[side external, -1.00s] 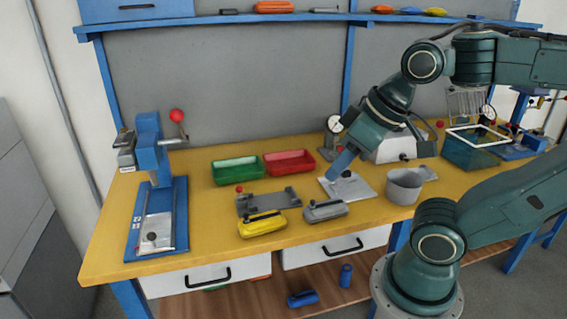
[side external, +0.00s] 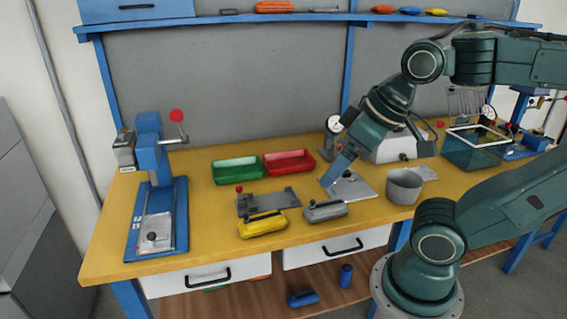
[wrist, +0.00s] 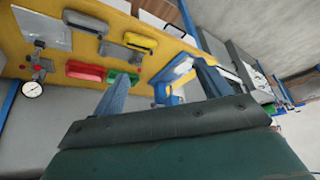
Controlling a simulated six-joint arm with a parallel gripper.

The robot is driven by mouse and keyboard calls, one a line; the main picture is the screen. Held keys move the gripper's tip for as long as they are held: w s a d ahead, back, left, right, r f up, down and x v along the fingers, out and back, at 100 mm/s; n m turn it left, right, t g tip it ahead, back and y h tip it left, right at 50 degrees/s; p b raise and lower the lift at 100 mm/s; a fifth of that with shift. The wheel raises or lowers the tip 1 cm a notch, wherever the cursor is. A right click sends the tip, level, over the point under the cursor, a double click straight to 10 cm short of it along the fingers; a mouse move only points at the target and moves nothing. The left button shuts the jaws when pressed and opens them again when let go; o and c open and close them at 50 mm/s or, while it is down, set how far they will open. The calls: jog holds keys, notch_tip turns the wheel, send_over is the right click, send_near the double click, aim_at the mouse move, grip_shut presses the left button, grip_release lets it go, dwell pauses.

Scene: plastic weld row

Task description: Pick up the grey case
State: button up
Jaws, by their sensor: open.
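The grey case (side external: 325,211) lies on the yellow bench top near its front edge, just right of a yellow case (side external: 262,224). In the wrist view, the grey case (wrist: 86,22) is at the upper left, near the yellow case (wrist: 139,42). My gripper (side external: 328,182) is above the bench, behind and a little above the grey case in the side view, apart from it. Its two blue fingers (wrist: 158,70) are spread in the wrist view with nothing held between them.
A grey fixture (side external: 268,202) sits left of the grey case. Green (side external: 237,171) and red (side external: 289,163) trays lie behind. A flat metal plate (side external: 357,190) and a grey pot (side external: 404,186) are at right. A blue press (side external: 153,150) stands far left.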

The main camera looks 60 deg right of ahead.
jog(key=m+g, duration=0.6)
jog(key=m, duration=2.1)
send_over(326, 204)
notch_tip(326, 204, down, 16)
jog(key=f, duration=0.1)
jog(key=shift+s+d+f, duration=0.1)
jog(key=shift+f, duration=1.9)
jog(key=shift+s+f, duration=0.1)
jog(key=shift+f, duration=1.9)
jog(key=shift+f, duration=0.15)
jog(key=shift+w+f, duration=0.1)
jog(key=shift+f, duration=2.35)
jog(key=shift+c, duration=0.3)
